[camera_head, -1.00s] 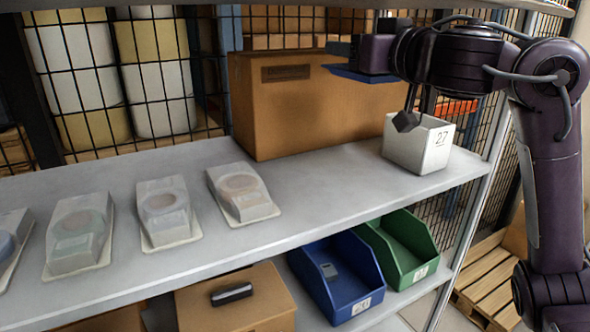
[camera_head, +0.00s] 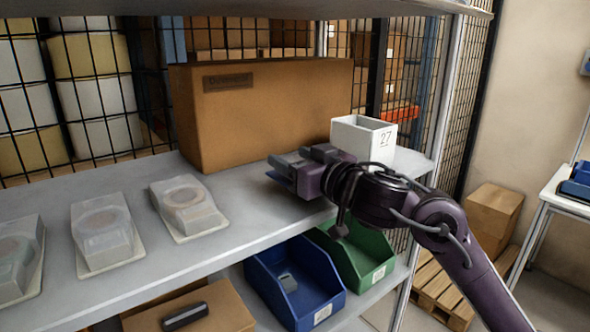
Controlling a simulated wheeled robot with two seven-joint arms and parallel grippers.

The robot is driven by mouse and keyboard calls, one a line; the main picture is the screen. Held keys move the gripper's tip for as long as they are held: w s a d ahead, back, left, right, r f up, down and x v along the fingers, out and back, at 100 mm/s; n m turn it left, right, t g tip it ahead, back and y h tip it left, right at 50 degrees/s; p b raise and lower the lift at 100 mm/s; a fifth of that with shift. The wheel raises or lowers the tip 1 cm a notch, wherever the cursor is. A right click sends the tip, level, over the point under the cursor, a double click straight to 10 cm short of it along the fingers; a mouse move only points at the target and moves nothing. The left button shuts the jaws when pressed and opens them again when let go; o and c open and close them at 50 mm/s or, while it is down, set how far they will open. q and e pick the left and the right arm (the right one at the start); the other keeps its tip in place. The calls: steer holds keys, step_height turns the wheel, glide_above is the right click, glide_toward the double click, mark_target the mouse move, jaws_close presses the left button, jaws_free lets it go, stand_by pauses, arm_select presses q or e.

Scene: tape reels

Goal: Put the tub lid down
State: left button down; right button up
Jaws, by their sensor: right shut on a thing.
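My right gripper (camera_head: 291,168) is low over the grey shelf board, in front of the cardboard box and left of the white bin. It is shut on a flat blue piece, the tub lid (camera_head: 279,178), of which only a thin edge shows at the fingertips. The gripper and wrist hide the rest of the lid. I cannot tell whether the lid touches the shelf (camera_head: 245,211). My left gripper is not in view.
A cardboard box (camera_head: 265,115) stands behind the gripper, and a white bin (camera_head: 345,138) marked 27 stands close to its right. Several clear-covered packs, one nearest (camera_head: 187,203), lie to the left. Blue (camera_head: 308,288) and green (camera_head: 362,262) bins sit below.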

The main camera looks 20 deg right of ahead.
steer(key=shift+f, duration=0.7)
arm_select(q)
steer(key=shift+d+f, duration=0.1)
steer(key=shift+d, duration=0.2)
arm_select(e)
steer(key=shift+d, duration=0.1)
steer(key=shift+f, duration=0.1)
steer(key=shift+f, duration=0.15)
steer(key=o, duration=1)
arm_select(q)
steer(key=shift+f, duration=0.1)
